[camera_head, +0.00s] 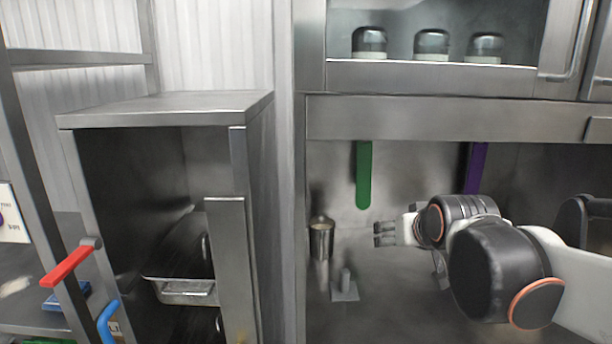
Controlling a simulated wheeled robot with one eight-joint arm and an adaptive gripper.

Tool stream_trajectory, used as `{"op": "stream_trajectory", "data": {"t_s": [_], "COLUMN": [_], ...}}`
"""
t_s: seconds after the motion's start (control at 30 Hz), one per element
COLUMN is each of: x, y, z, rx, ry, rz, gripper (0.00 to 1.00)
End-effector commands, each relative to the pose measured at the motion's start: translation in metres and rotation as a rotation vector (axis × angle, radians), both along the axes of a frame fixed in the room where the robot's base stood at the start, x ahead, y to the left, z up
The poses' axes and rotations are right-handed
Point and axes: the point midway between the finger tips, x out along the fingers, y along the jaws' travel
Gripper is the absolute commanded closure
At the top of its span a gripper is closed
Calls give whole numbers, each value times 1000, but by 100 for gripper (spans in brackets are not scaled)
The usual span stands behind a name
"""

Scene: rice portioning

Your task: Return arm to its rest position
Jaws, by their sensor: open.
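My arm (500,262) reaches in from the right side of the head view, held in the air in front of the steel back wall. My gripper (384,233) is at its left end, with the fingers pointing left. The gripper is open and nothing shows between its fingers. It is to the right of a metal cup (320,240) and apart from it. Part of the gripper is hidden behind the wrist.
A steel cabinet (165,108) with an open front and a metal tray (187,290) inside stands left. Green (364,175) and purple (476,168) strips hang behind my arm. Several jars (431,44) sit on a shelf above. A red handle (68,265) sticks out at far left.

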Motion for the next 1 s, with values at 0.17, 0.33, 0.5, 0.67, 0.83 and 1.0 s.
{"op": "stream_trajectory", "data": {"t_s": [0.17, 0.33, 0.5, 0.67, 0.83, 1.0], "x": [-80, -149, -197, -218, -221, -221], "y": [0, 0, 0, 0, 0, 0], "z": [-29, -63, -91, -105, -107, -106], "rx": [0, 0, 0, -1, -1, -1], "ry": [108, 209, 283, 317, 324, 323], "rz": [0, 0, 0, -1, -1, -1], "gripper": [31, 31, 31, 31, 31, 31]}}
